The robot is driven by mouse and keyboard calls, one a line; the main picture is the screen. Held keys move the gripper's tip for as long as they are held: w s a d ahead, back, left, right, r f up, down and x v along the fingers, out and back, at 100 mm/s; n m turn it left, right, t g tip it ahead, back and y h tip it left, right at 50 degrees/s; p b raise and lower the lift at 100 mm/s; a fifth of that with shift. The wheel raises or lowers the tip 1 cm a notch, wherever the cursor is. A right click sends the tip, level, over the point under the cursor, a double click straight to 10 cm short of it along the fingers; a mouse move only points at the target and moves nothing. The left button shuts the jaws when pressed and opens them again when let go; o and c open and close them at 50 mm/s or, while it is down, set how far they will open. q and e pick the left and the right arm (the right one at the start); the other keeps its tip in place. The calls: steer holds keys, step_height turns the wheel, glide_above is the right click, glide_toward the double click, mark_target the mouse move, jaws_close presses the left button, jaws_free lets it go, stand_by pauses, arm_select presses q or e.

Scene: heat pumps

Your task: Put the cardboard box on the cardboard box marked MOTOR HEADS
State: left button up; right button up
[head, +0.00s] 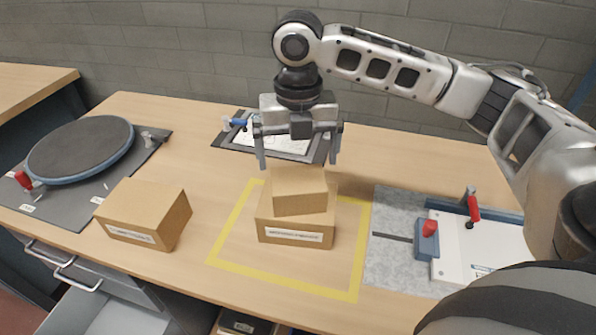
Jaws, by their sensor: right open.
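A plain cardboard box (300,203) rests on top of a larger labelled cardboard box (265,223), turned slightly relative to it. The lower box stands inside a yellow taped square, and the print on its white label is too small to read surely. Another labelled cardboard box (140,214) stands to the left on the table, its label also unclear. My right gripper (298,164) points down over the upper box. It is open, with one finger at each side of that box's top, and it hides the far part of the box. My left gripper is out of view.
A clipboard with paper (275,145) lies behind the boxes. A round dark turntable (80,150) is at the left. A white and grey fixture with red handles (470,240) stands at the right. The yellow tape square (290,281) has bare table in front. A drawer is open below.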

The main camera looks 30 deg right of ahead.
mark_target(298, 178)
step_height(298, 178, up, 6)
steer(key=shift+f, duration=0.2)
stand_by(0.5)
